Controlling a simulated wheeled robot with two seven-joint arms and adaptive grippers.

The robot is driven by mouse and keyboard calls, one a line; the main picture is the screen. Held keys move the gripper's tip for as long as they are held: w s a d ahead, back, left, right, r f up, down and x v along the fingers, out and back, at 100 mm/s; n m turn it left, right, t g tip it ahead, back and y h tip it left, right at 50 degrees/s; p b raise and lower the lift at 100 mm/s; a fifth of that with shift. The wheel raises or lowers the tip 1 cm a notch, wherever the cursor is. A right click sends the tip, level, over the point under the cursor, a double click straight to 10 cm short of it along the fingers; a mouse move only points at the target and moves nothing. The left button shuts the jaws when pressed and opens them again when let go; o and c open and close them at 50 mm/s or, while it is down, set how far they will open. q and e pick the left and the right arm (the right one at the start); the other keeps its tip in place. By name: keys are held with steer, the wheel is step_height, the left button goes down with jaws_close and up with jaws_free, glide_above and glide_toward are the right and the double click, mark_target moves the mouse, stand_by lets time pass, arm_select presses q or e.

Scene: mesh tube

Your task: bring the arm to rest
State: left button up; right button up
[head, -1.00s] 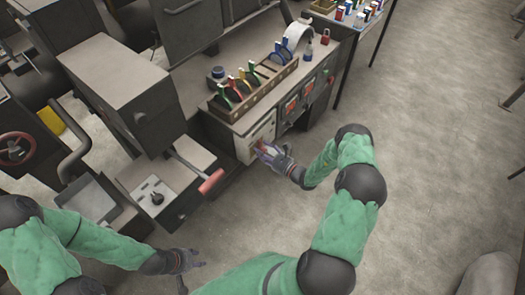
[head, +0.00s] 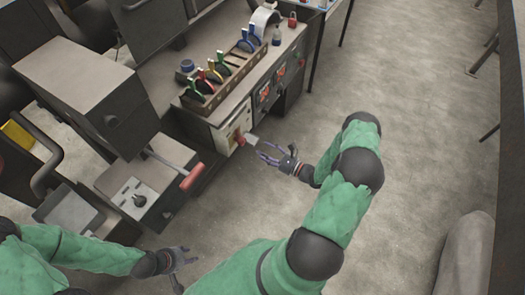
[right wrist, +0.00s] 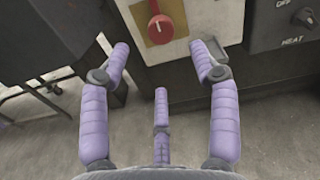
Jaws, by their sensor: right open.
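My right gripper (head: 268,153) is open and empty, apart from the machine front. In the right wrist view its purple fingers (right wrist: 160,52) are spread, with nothing between them. Beyond them is a red rotary knob (right wrist: 160,29) on a pale panel (right wrist: 190,12). In the head view the red knob (head: 241,140) sits on the same panel, just left of the gripper. My left gripper (head: 186,268) hangs low at the bottom, apart from everything, with its fingers spread and nothing seen in them.
A bench (head: 215,103) carries a wooden rack (head: 228,77) of coloured-handled tools. Left of it is a grey machine with a red-handled lever (head: 192,176). A red padlock (head: 292,18) stands at the back. The floor (head: 420,110) to the right is clear.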

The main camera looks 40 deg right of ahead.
stand_by(0.4)
steer(key=s+a+f+n+g+y, duration=0.2)
steer(key=a+n+g+y, duration=0.15)
steer(key=a, duration=0.45)
steer(key=s+a+f+n+g+y, duration=0.1)
steer(key=s+a+n+g+y, duration=0.15)
steer(key=a+g, duration=0.45)
steer(key=s+a+f+n+g+h, duration=0.2)
steer(key=s+a+n+g+h, duration=0.25)
steer(key=s+n, duration=0.3)
steer(key=s+a+f+n+g+h, duration=0.35)
steer(key=s+a+n, duration=0.2)
steer(key=n, duration=0.35)
steer(key=w+a+r+n+t, duration=0.1)
steer(key=n, duration=0.1)
steer(key=w+a+r+n+t+h, duration=0.1)
steer(key=n, duration=0.1)
steer(key=shift+w+r, duration=0.3)
steer(key=shift+r, duration=0.1)
